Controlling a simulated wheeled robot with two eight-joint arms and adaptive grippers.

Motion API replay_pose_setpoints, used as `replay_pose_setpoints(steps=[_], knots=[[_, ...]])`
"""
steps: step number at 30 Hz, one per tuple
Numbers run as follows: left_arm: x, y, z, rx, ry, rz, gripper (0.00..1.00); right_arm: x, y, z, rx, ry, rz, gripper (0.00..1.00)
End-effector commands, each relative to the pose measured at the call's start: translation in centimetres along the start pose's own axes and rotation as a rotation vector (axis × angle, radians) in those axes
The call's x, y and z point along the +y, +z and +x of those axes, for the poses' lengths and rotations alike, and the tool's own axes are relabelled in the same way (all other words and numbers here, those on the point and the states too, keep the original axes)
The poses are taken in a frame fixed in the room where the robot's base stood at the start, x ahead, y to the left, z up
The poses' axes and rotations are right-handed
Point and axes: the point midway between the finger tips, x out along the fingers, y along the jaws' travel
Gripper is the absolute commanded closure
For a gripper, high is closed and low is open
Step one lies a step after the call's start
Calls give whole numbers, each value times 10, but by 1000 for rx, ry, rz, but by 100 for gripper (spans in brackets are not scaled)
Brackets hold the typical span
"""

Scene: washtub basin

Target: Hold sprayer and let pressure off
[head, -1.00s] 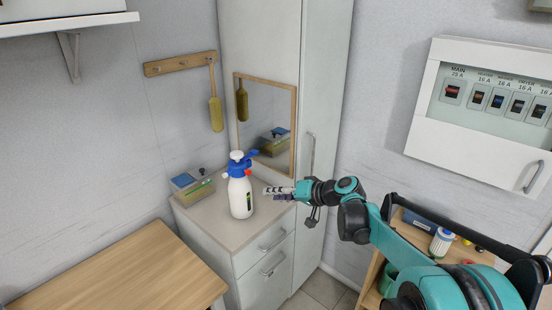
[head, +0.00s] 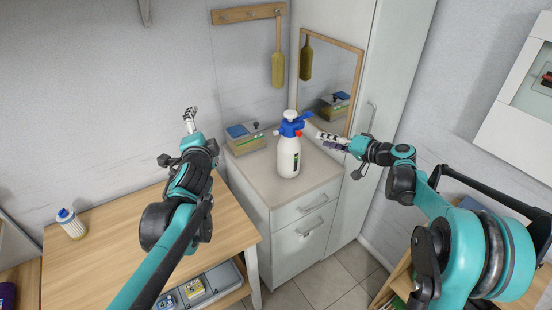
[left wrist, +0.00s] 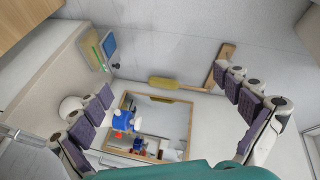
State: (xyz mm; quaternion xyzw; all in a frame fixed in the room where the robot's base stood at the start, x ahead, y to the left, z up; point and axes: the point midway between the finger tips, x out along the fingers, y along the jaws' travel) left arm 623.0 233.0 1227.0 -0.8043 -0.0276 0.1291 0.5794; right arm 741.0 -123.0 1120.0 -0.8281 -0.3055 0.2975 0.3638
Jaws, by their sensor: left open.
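The sprayer (head: 289,155) has a white bottle, a blue head with a white top knob and a red part. It stands upright on the cabinet top (head: 262,177). My left gripper (head: 190,112) is raised left of the sprayer, apart from it. In the left wrist view its fingers are open and empty, and the blue sprayer head (left wrist: 123,121) shows beyond them, with the bottle partly hidden by a finger. My right gripper (head: 324,138) points left at the sprayer's right side, close to its head; I cannot tell whether it touches or how far its fingers are apart.
A framed mirror (head: 355,52) leans behind the sprayer. A small box (head: 247,143) with a blue item stands at the cabinet's back left. A wooden table (head: 110,225) with a blue-capped jar (head: 70,224) is at left. A tall cabinet (head: 392,100) stands at right.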

Motion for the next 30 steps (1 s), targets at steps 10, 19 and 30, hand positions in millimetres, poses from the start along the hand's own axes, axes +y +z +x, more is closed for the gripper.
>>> replay_pose_setpoints(steps=[10,19,30], knots=[[0,-109,111,354,-276,827,0,0,0,0,0,0,0,66],[130,-160,172,715,-427,1516,0,0,0,0,0,0,0,66],[266,-143,194,1038,-482,1948,0,0,0,0,0,0,0,66]])
